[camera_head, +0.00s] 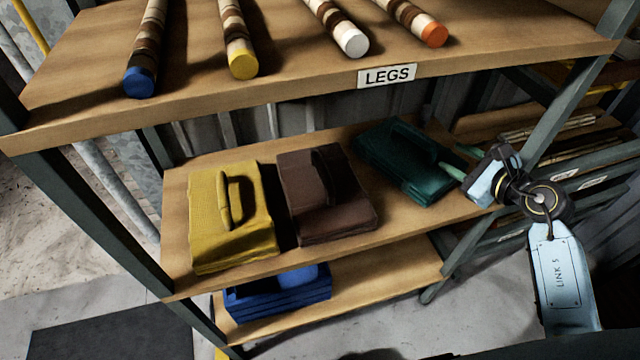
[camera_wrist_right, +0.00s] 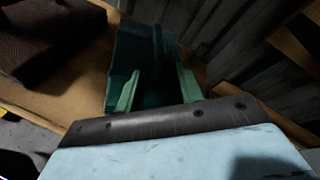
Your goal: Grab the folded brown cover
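The folded brown cover (camera_head: 312,212) lies on the middle shelf board, between a yellow cover and a green cover, with a strap-like handle on top. In the right wrist view the brown cover (camera_wrist_right: 48,38) shows at the upper left. My right gripper (camera_head: 449,157) is at the right end of that shelf, by the green cover (camera_head: 395,160) and well to the right of the brown one. Its two light green fingers (camera_wrist_right: 158,72) are apart, with the green cover (camera_wrist_right: 128,55) in front of and between them. Whether they touch it I cannot tell. My left gripper is in neither view.
The yellow cover (camera_head: 210,228) lies left of the brown one. A blue cover (camera_head: 285,295) is on the lower board. The upper board, labelled LEGS (camera_head: 387,76), carries striped legs and overhangs the middle board. A dark shelf post (camera_head: 572,95) stands near my right gripper.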

